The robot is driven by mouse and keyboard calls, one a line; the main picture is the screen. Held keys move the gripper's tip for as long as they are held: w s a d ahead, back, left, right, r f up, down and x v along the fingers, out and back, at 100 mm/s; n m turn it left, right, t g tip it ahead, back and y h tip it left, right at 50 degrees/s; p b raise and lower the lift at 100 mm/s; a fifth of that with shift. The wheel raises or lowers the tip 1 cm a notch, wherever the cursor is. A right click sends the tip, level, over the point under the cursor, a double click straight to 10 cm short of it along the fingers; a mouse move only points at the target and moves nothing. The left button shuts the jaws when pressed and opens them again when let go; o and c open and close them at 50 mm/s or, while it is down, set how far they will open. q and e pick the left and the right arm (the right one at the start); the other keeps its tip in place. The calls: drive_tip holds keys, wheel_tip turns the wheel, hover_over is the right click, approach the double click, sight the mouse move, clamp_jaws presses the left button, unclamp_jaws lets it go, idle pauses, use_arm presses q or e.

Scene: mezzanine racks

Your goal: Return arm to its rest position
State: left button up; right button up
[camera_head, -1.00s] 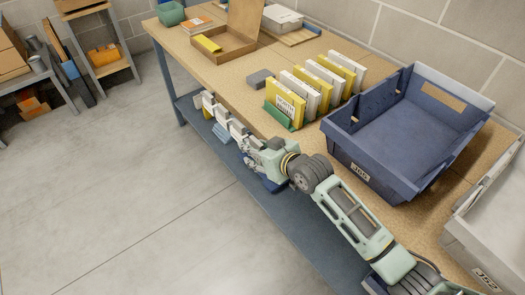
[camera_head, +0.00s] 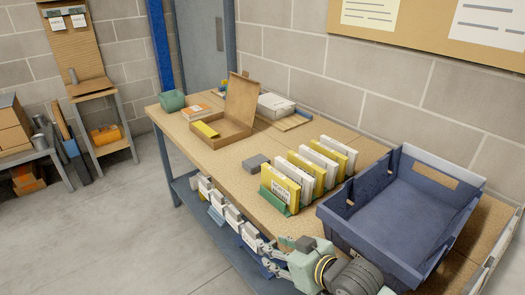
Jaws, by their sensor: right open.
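My right arm comes in at the bottom right of the head view. Its gripper (camera_head: 268,257) is open and empty, in front of the bench's near edge and beside the white bins on the lower shelf. The arm's wrist is below the blue crate (camera_head: 372,247), and the rest of the arm is cut off by the frame. My left gripper is not in view.
The wooden workbench (camera_head: 237,184) holds a row of yellow and white booklets (camera_head: 282,186), a grey block (camera_head: 257,162), an open cardboard box (camera_head: 236,127) and a green bin (camera_head: 172,100). White bins (camera_head: 234,216) line the lower shelf.

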drive_tip(key=s+d+f+m+g+h, duration=0.2)
drive_tip(key=s+d+f, duration=0.25)
drive_tip(key=s, duration=0.45)
drive_tip(key=s+d+f+m+g+h, duration=0.1)
drive_tip(key=s+d+f+g+h, duration=0.15)
drive_tip(key=s+d+f, duration=0.4)
drive_tip(key=s+d+f+m+g+h, duration=0.1)
drive_tip(key=s+d+m+g+h, duration=0.2)
drive_tip(key=s, duration=0.8)
wheel_tip(320, 180, down, 26)
drive_tip(key=s+n, duration=0.1)
drive_tip(key=s, duration=0.1)
drive_tip(key=s+d+f+g+p, duration=0.1)
drive_tip(key=s+d+f, duration=0.2)
drive_tip(key=s+f, duration=1.1)
drive_tip(key=shift+s+d+f, duration=0.15)
drive_tip(key=shift+s+f, duration=0.2)
drive_tip(key=shift+s, duration=0.7)
drive_tip(key=shift+c, duration=0.2)
